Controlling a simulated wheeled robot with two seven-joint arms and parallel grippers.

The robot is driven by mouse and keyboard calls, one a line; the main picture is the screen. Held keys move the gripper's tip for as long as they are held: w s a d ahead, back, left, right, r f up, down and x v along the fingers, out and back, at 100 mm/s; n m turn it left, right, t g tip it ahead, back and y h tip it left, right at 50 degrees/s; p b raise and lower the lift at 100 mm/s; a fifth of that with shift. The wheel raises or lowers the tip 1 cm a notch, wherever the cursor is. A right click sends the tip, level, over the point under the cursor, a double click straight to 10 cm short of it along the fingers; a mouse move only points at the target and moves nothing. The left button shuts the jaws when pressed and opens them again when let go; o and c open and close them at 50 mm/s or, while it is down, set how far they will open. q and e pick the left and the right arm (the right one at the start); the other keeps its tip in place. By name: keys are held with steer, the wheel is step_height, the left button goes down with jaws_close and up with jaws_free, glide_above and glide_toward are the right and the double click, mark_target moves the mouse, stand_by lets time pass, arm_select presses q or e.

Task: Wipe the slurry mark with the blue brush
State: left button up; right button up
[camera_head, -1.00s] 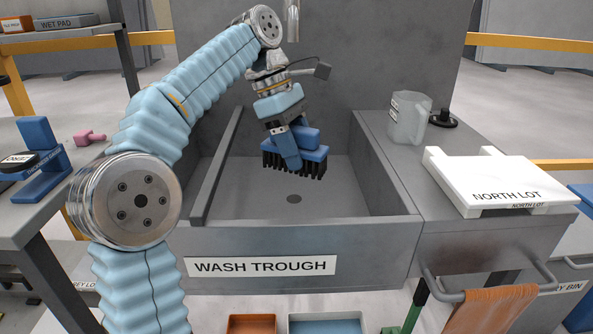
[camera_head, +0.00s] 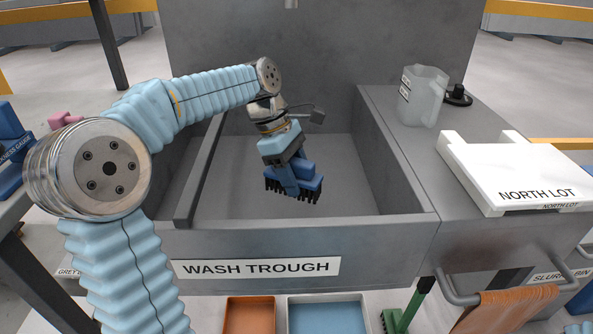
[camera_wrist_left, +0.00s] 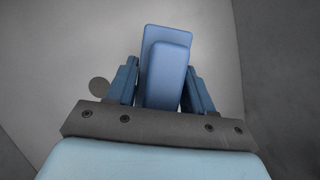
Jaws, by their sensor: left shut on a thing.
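My left gripper (camera_head: 287,176) is shut on the blue brush (camera_head: 309,182). It holds the brush inside the grey wash trough (camera_head: 385,262), with the dark bristles pointing down. I cannot tell whether the bristles touch the trough floor. In the left wrist view the brush (camera_wrist_left: 166,68) sits between the two blue fingers of the left gripper (camera_wrist_left: 161,88). I cannot make out a slurry mark in these views; the brush and arm hide part of the trough floor. My right gripper is not in view.
A long bar (camera_head: 200,172) runs along the trough's left side. On the right counter stand a clear jug (camera_head: 423,97), a black knob-like piece (camera_head: 458,95) and a white North Lot tray (camera_head: 510,168). An orange cloth (camera_head: 505,308) hangs from a rail. The wrist view shows a round drain (camera_wrist_left: 99,88).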

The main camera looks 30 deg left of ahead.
arm_select(q)
step_height(320, 180, down, 4)
steer(key=shift+b, duration=0.45)
steer(key=shift+f+b, duration=0.35)
steer(key=shift+f, duration=0.4)
steer(key=shift+f+b, duration=0.5)
steer(key=shift+f, duration=0.5)
